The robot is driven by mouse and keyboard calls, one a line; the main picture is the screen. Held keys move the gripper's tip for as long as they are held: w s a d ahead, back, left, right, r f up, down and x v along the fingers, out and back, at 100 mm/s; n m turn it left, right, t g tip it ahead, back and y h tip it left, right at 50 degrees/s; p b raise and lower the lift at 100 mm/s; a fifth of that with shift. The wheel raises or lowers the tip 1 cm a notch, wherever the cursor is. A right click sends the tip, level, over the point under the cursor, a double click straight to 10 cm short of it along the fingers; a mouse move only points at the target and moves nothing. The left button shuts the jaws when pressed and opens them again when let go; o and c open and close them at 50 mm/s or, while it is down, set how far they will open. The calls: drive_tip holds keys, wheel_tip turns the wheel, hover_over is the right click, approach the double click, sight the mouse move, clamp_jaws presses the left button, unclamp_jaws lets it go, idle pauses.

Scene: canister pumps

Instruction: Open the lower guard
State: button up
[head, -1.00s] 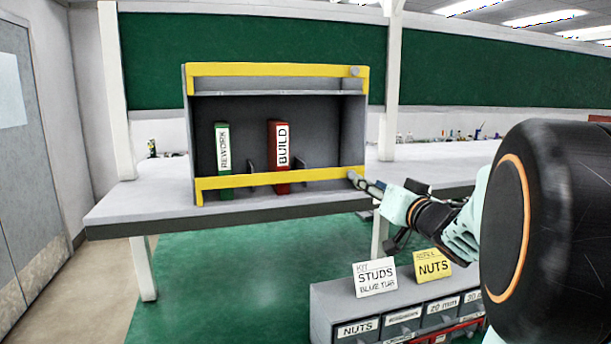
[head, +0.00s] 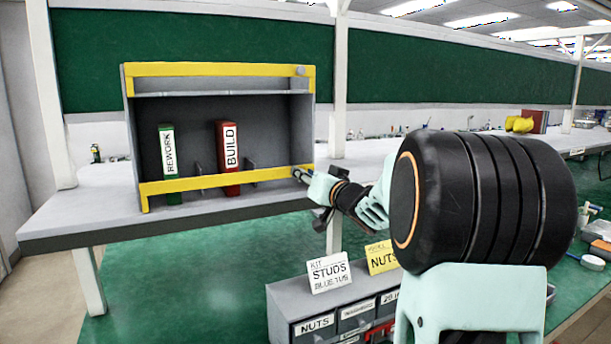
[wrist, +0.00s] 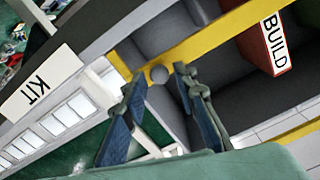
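The lower guard (head: 215,183) is a yellow bar across the bottom front of a grey shelf box (head: 309,120). It lies across the opening, in front of the binders. A matching upper yellow guard (head: 215,69) runs along the top, with a round grey knob (head: 300,71) at its right end. My gripper (head: 298,173) is at the right end of the lower guard. In the wrist view, its two dark fingers (wrist: 155,80) are apart, with a round grey knob (wrist: 158,74) of the lower guard between their tips. I cannot tell whether they touch it.
A green REWORK binder (head: 169,160) and a red BUILD binder (head: 230,155) stand inside the box. The box sits on a grey bench (head: 90,215). Below right, a drawer unit (head: 290,300) carries a white STUDS card (head: 328,273) and a yellow NUTS card (head: 381,257).

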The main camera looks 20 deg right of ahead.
clamp_jaws()
